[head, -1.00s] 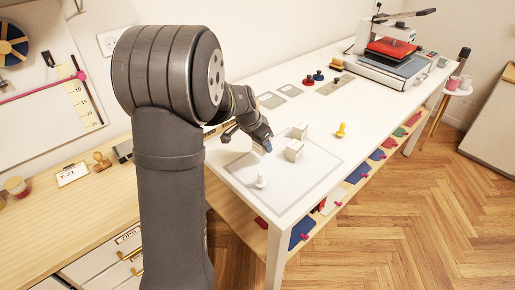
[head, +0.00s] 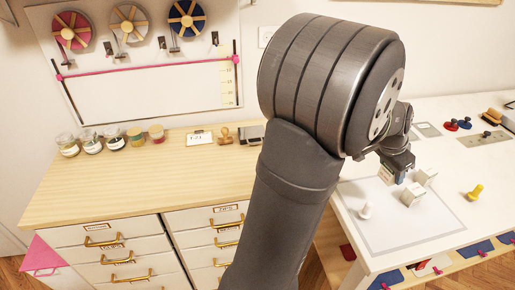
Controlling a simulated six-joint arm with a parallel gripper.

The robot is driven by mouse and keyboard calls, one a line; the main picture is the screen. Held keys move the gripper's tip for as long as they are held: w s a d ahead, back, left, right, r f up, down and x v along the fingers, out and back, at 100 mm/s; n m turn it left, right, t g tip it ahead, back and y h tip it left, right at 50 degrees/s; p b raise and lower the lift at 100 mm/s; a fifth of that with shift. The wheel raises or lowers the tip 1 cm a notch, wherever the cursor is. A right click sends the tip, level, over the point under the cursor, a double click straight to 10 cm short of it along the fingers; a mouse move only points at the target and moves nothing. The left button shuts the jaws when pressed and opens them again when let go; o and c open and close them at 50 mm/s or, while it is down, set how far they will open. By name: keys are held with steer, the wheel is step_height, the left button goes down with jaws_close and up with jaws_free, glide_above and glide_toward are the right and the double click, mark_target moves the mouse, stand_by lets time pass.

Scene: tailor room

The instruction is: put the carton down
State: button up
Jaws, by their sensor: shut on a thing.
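My gripper (head: 396,172) is above the white worktable (head: 385,262), over the pale outlined mat (head: 390,236). It is shut on the carton, which is mostly hidden by the jaws and the wrist; a small bluish patch shows at the fingertips. I cannot tell whether the carton touches the mat.
White blocks (head: 412,195) stand close to the right of my gripper. The wooden counter (head: 110,178) at left holds several jars and has bare room.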

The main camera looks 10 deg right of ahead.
steer(key=w+a+n+t, duration=0.1)
steer(key=w+a+n, duration=0.2)
steer(key=w+a, duration=0.6)
steer(key=w+a+n+t+y, duration=0.1)
steer(key=w+a+n, duration=0.3)
steer(key=w+a, duration=0.85)
steer(key=w+a+n+t+y, duration=0.1)
steer(key=w+a+n, duration=0.3)
steer(key=w+a, duration=0.85)
steer(key=n+y, duration=0.4)
steer(key=n, duration=0.6)
glide_above(83, 192)
steer(key=s, duration=0.1)
steer(key=shift+t, duration=0.3)
steer(key=f, duration=0.8)
steer(key=shift+s+d+f, duration=0.15)
steer(key=shift+d+f, duration=0.15)
steer(key=shift+f, duration=2)
steer(key=shift+f, duration=0.1)
